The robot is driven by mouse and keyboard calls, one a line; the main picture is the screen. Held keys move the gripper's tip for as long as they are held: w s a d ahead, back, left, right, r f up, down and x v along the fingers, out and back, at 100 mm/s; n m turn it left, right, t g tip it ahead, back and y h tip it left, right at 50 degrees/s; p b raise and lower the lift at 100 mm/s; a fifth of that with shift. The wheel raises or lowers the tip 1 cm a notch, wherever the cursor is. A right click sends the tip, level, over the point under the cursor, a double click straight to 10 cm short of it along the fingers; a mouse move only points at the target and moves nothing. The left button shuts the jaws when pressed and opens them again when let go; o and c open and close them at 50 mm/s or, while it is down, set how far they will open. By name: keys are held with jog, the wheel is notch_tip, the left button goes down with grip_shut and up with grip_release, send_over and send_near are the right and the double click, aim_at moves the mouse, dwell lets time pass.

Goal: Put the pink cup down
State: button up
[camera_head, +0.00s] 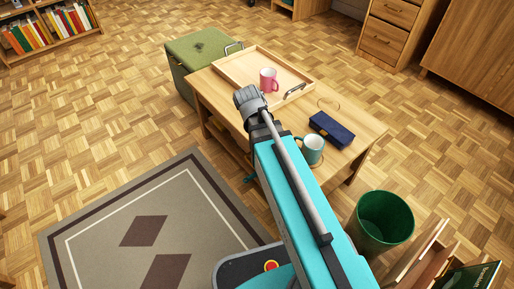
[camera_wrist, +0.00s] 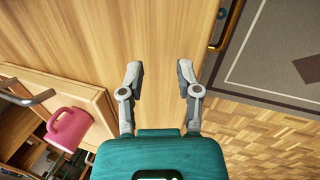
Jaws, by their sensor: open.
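The pink cup (camera_head: 268,80) stands upright on the wooden tray (camera_head: 232,71) at the far end of the low wooden table (camera_head: 362,137). The cup also shows in the wrist view (camera_wrist: 70,128) at the lower left, beside a dark tray handle (camera_wrist: 28,98). My gripper (camera_wrist: 160,74) is open, with nothing between its fingers, over bare wood. It is apart from the cup, which lies to the left of it in the wrist view. In the head view my wrist hides the fingers.
A teal mug (camera_head: 312,149) and a dark blue case (camera_head: 332,130) are on the table near my arm. A green box (camera_head: 203,52) stands beyond the table's left end. A green bin (camera_head: 383,220) stands at the right. A patterned rug (camera_head: 150,225) lies at the left.

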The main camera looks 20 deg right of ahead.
jog(key=s+a+m+g+y, duration=0.1)
jog(key=s+a+m+y, duration=0.2)
jog(key=s+m, duration=0.2)
jog(key=shift+s+f, duration=0.35)
jog(key=shift+f, duration=0.05)
jog(key=shift+a+r, duration=0.1)
notch_tip(320, 180, up, 7)
jog(key=p, duration=0.7)
jog(key=shift+r, duration=0.2)
jog(key=shift+s+f, duration=0.1)
